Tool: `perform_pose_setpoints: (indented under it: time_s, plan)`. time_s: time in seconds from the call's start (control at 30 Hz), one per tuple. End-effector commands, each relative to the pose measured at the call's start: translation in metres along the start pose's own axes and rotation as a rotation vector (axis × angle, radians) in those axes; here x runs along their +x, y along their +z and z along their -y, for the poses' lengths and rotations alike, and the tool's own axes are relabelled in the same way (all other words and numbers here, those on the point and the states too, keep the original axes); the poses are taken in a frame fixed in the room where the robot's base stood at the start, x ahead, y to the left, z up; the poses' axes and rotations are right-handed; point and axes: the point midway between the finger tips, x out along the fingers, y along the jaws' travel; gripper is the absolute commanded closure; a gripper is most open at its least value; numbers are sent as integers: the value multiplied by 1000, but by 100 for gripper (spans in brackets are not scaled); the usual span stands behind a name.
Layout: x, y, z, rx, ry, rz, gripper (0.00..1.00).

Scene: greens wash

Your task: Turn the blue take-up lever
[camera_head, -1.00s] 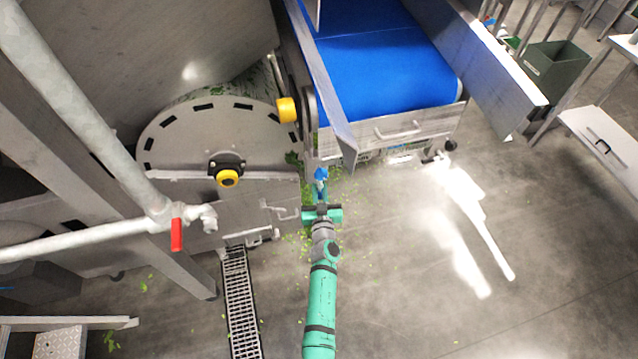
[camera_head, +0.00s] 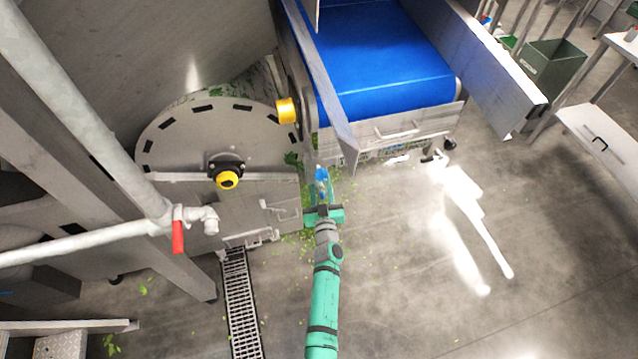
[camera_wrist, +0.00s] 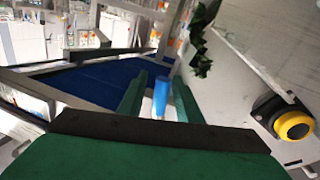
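The blue take-up lever (camera_head: 321,176) is a small upright blue piece by the corner between the drum housing and the blue conveyor belt. It also shows in the wrist view (camera_wrist: 161,96), standing between my gripper's two green fingers. My gripper (camera_head: 322,182) is at the lever, with its fingers on either side of it. In the wrist view my gripper (camera_wrist: 158,84) is open, with a gap between the left finger and the lever. The right finger looks very close to the lever; I cannot tell whether it touches. The lever's base is hidden.
The drum housing (camera_head: 186,135) with yellow-capped bearings stands left. The blue conveyor belt (camera_head: 385,65) and its metal frame lie ahead and right. A pipe with a red valve handle (camera_head: 178,237) is at left. Open floor (camera_head: 400,280) lies to the right.

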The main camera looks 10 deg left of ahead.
Motion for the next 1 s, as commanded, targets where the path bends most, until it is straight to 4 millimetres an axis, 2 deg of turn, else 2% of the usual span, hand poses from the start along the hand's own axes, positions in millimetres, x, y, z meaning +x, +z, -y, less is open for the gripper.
perform_pose_setpoints:
  time_s: [0.27, 0.43, 0.8, 1.0]
  plan:
    - [1, -1, 1, 0, -1, -1, 68]
    - [-10, 0, 1, -1, -1, 1, 68]
    - [-72, 0, 2, 0, -2, 0, 68]
    - [-98, 0, 2, 0, -2, 0, 68]
